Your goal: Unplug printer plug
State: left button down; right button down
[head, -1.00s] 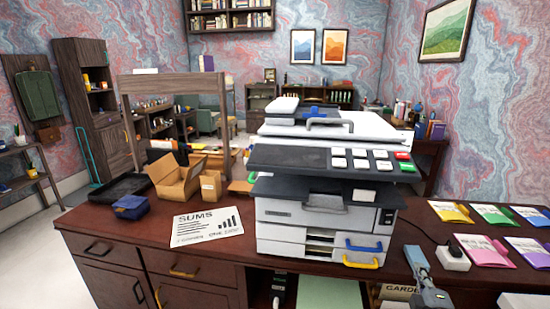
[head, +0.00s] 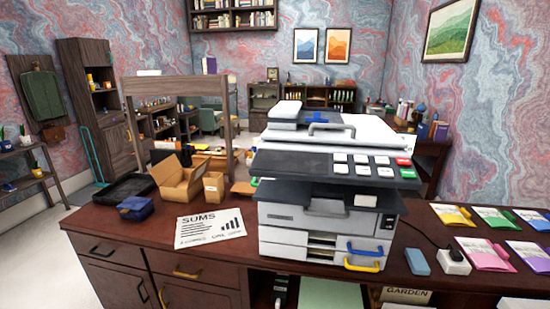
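A large white and dark grey printer (head: 325,225) stands on the desk. A thin dark cable (head: 424,234) runs from behind its right side toward a white socket block (head: 453,264) on the desk. A small black plug (head: 456,254) sits at the top of the block and looks seated in it, though it is too small to be sure. Neither of my grippers is in view.
A blue block (head: 418,262) lies just left of the socket block. Several coloured packets (head: 487,254) lie to the right. A SUMS paper (head: 210,226), a blue pouch (head: 136,208) and an open cardboard box (head: 182,182) are left of the printer.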

aim_at(455, 256)
jog(key=k+l+z, duration=0.1)
jog(key=z, duration=1.35)
jog(key=i+j+u, duration=0.2)
jog(key=i, duration=0.6)
jog(key=i+j+u, duration=0.2)
jog(key=i, duration=0.6)
